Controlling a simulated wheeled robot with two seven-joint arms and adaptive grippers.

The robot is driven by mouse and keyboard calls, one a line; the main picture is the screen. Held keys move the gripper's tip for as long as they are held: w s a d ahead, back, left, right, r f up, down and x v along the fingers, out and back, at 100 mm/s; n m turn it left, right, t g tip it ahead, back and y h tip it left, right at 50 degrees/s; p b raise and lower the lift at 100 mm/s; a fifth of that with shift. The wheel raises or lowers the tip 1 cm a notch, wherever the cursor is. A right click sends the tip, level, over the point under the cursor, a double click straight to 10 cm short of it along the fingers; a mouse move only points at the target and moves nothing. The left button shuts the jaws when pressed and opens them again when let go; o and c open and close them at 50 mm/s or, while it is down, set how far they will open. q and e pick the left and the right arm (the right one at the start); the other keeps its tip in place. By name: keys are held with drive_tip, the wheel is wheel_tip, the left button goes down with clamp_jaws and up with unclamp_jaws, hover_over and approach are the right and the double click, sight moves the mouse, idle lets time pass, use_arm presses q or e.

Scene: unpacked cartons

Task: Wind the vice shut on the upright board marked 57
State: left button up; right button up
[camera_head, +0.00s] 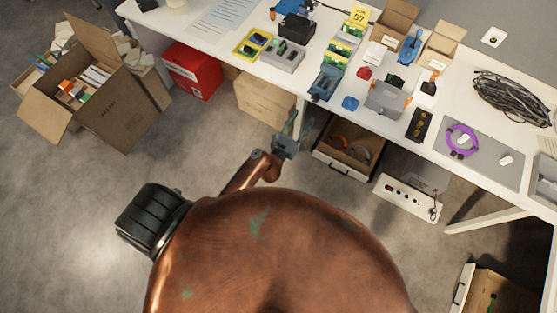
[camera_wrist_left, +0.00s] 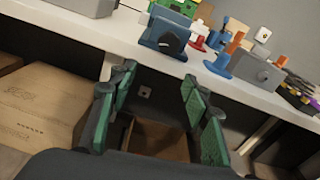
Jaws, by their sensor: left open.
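A blue vice (camera_head: 325,83) sits at the front edge of the white table; it also shows at the top of the left wrist view (camera_wrist_left: 164,36), with a dark part on its near side. Green boards (camera_head: 339,55) stand in a row behind it, and a yellow card marked 57 (camera_head: 359,15) is at the far end. I cannot tell which board bears that number. My left gripper (camera_head: 288,136) is in front of the table, below and to the left of the vice, apart from it. In the left wrist view its green-padded fingers (camera_wrist_left: 160,100) are spread and empty. My right gripper is not in view.
The white table's front edge (camera_wrist_left: 100,38) lies between my left gripper and the vice. A grey box (camera_head: 385,99) stands right of the vice. An open drawer-like box (camera_head: 348,150) and a carton (camera_head: 264,98) are under the table. A red box (camera_head: 192,71) stands at left.

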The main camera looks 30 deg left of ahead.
use_arm(q)
drive_tip(key=s+a+f+m+g+p, duration=0.1)
drive_tip(key=s+f+m, duration=0.3)
drive_tip(key=f, duration=0.3)
drive_tip(key=s+a+f+m+g+p, duration=0.1)
drive_tip(key=s+f+m+g, duration=0.1)
drive_tip(key=s+f+m, duration=0.2)
drive_tip(key=s+a+f+m+g+h+p, duration=0.1)
drive_tip(key=s+f+m, duration=0.3)
drive_tip(key=f, duration=0.6)
drive_tip(key=shift+s+a+f+m+g, duration=0.2)
drive_tip(key=shift+a+m+g, duration=0.25)
drive_tip(key=shift+m, duration=0.55)
drive_tip(key=s+a+f+m+g, duration=0.25)
drive_tip(key=s+f+m, duration=0.35)
drive_tip(key=s+f, duration=0.3)
drive_tip(key=s+a+f+m+g, duration=0.1)
drive_tip(key=s+f+m+g, duration=0.2)
drive_tip(key=s+f+m, duration=0.5)
drive_tip(key=s+a+f+m+g, duration=0.2)
drive_tip(key=s+m, duration=0.1)
drive_tip(key=s, duration=0.6)
drive_tip(key=s+a+f+m+g+y, duration=0.1)
drive_tip(key=s+m, duration=0.3)
drive_tip(key=s, duration=0.6)
drive_tip(key=s+a+f+m+g, duration=0.2)
drive_tip(key=s+f+m+g, duration=0.1)
drive_tip(key=s, duration=0.7)
drive_tip(key=shift+a+f+y, duration=0.35)
drive_tip(key=shift+a+y, duration=0.05)
